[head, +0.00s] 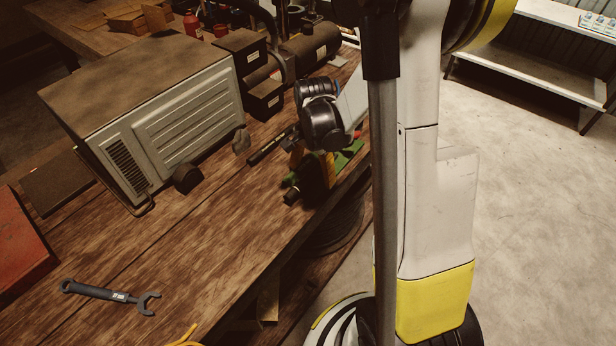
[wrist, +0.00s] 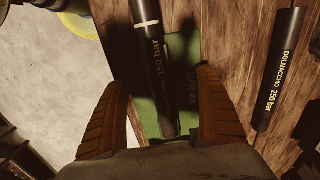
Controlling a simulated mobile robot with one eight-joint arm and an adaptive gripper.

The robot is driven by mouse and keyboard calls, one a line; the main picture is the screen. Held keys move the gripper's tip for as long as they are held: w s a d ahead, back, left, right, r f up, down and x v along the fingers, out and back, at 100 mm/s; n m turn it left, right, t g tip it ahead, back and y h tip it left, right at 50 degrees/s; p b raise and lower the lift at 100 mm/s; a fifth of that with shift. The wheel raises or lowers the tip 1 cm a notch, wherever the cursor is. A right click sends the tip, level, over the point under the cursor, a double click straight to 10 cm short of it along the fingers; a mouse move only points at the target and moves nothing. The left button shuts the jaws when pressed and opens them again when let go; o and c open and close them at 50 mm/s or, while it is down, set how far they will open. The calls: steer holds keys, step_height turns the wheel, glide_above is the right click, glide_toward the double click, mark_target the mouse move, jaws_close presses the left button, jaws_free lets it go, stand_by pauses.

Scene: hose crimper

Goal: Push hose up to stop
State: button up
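A green part (wrist: 182,85) lies under the hose. In the head view my gripper (head: 314,168) points down at the table's front edge over the green part (head: 347,156). A black hose end (head: 291,197) sticks out there. I cannot make out the stop.
A second black hose (wrist: 280,70) marked "250 bar" lies to the right in the wrist view. A grey louvred box (head: 165,130) stands behind on the wooden table (head: 225,240), with dark machines (head: 262,85) beyond. A wrench (head: 110,294) lies front left.

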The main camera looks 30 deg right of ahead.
steer(key=shift+r, duration=0.15)
stand_by(0.3)
steer(key=shift+r+p, duration=3)
steer(key=shift+r, duration=1.4)
steer(key=shift+a+r+n+b, duration=0.2)
steer(key=shift+a+n+b, duration=0.1)
steer(key=shift+b, duration=0.15)
steer(key=s+a+r+n+t+b, duration=0.3)
steer(key=s+a+n+t+b, duration=0.4)
steer(key=s+a+n+b, duration=0.4)
steer(key=shift+a+n+b, duration=0.45)
steer(key=shift+a+n, duration=0.55)
steer(key=shift+n, duration=0.1)
steer(key=shift+r, duration=0.1)
